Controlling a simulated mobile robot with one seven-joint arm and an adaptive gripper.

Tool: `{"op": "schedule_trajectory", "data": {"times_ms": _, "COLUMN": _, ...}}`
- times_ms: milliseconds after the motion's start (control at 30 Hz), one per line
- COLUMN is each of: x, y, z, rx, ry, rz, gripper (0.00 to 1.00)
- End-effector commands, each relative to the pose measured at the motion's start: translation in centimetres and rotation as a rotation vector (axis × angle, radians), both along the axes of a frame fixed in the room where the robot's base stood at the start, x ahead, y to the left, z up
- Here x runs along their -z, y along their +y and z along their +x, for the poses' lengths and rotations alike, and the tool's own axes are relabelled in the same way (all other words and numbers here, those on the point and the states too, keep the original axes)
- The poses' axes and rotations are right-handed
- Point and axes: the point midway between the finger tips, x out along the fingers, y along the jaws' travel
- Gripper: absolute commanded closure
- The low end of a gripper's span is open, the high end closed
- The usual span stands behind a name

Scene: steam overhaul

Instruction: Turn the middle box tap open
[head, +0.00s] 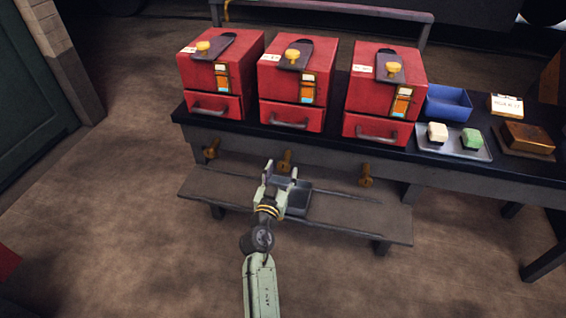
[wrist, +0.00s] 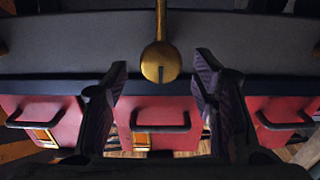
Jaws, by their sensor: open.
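The middle box tap (head: 286,158) is a brass tap on the bench's front edge, below the middle red box (head: 297,80). In the wrist view its brass lever with a rounded end (wrist: 160,62) shows in the middle, between my fingers. My gripper (head: 281,172) is open just in front of and below this tap; it also shows in the wrist view (wrist: 160,78), fingers apart with a gap on each side of the lever. I see no contact. How far the lever reaches between the fingers is hard to tell.
Similar brass taps are at left (head: 212,148) and right (head: 366,174), below the left (head: 220,72) and right (head: 385,92) red boxes. A dark tray (head: 299,205) sits on the low shelf (head: 350,218) beneath my gripper. The floor in front is clear.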

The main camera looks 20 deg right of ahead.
Motion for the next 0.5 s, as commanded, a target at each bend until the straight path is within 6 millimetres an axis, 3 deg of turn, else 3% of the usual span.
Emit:
{"op": "schedule_trajectory", "data": {"times_ms": 200, "x": -0.1, "y": -1.4, "z": 2.2, "rx": -0.001, "ry": 0.000, "rz": -0.001, "gripper": 0.47}}
{"op": "schedule_trajectory", "data": {"times_ms": 500, "x": 0.0, "y": -1.7, "z": 2.7, "rx": -0.002, "ry": -0.001, "rz": -0.001, "gripper": 0.47}}
